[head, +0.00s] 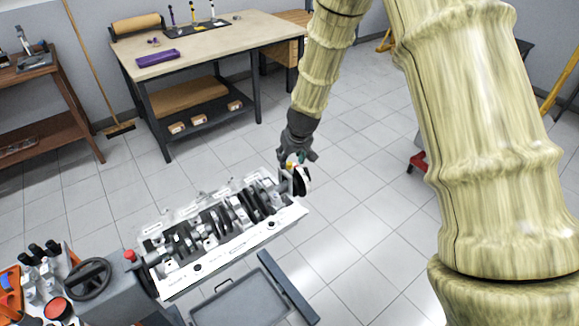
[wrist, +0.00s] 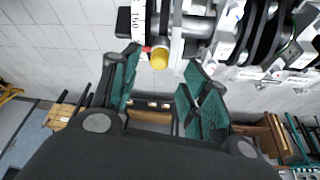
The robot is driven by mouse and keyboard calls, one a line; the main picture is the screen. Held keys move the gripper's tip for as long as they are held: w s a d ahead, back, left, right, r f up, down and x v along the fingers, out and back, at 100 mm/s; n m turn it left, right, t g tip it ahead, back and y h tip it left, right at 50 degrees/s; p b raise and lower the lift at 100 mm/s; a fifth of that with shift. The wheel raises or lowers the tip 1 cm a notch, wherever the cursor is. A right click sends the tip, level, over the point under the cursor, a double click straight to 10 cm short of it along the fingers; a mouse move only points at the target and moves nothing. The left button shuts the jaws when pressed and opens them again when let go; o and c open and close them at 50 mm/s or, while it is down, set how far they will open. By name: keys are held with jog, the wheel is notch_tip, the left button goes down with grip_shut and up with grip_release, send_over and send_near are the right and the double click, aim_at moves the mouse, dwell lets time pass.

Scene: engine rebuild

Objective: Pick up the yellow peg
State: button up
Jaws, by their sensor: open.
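The yellow peg (wrist: 159,58) shows its round end in the wrist view, at the end of the engine block (wrist: 198,24) beside a white graduated ring. In the head view a small yellow spot (head: 290,165) shows at the block's right end, just under my gripper (head: 295,158). In the wrist view my gripper (wrist: 160,78) is open, with one teal-padded finger on each side of the peg in the picture. Nothing is held between the fingers. Whether the fingers touch the peg cannot be told.
The engine block (head: 235,246) with its crankshaft lies in front, above a grey tray (head: 240,303). A workbench (head: 215,40) stands behind and a brown shelf (head: 62,75) at the left. Orange bins with bottles (head: 30,285) are at the lower left. The tiled floor on the right is mostly clear.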

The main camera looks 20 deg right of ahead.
aim_at(290, 163)
jog(key=shift+p+x, duration=0.65)
jog(key=shift+x, duration=1.1)
jog(key=shift+s+d, duration=0.1)
jog(key=shift+d, duration=0.05)
jog(key=shift+c, duration=0.5)
grip_shut()
